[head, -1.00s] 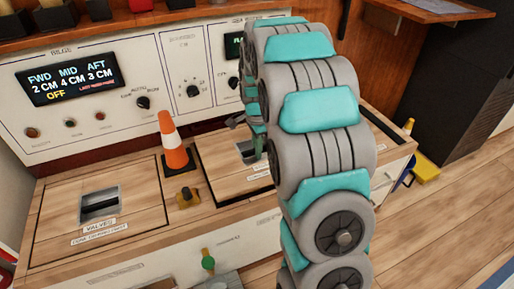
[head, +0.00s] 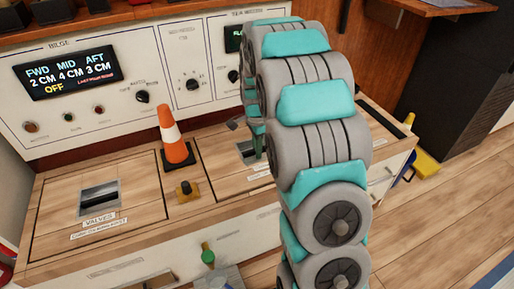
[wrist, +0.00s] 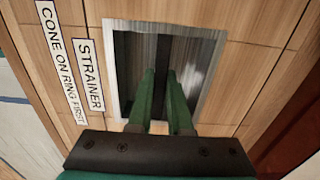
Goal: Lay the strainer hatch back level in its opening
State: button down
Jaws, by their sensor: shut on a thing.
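The strainer hatch (head: 222,158) is a wood-grain panel in the bench top, right of the orange cone; my arm hides its right part. It looks level or nearly so, with only a thin dark seam at its left edge. In the wrist view, its STRAINER label (wrist: 89,75) lies beside a metal recessed pull (wrist: 205,75) with a dark bar inside. My gripper (wrist: 161,72) has its green fingers down in this recess, shut on the pull's bar. The gripper also shows partly behind my arm in the head view (head: 259,150).
The valves hatch (head: 135,205) lies closed at left. The control panel (head: 110,80) rises behind. Open floor (head: 440,200) lies at right.

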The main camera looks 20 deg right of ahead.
jog(key=shift+f, duration=0.2)
jog(key=c, duration=0.8)
grip_release()
jog(key=shift+o, duration=0.2)
jog(key=shift+f, duration=0.1)
notch_tip(320, 180, up, 8)
jog(key=shift+f, duration=0.25)
jog(key=shift+r, duration=0.2)
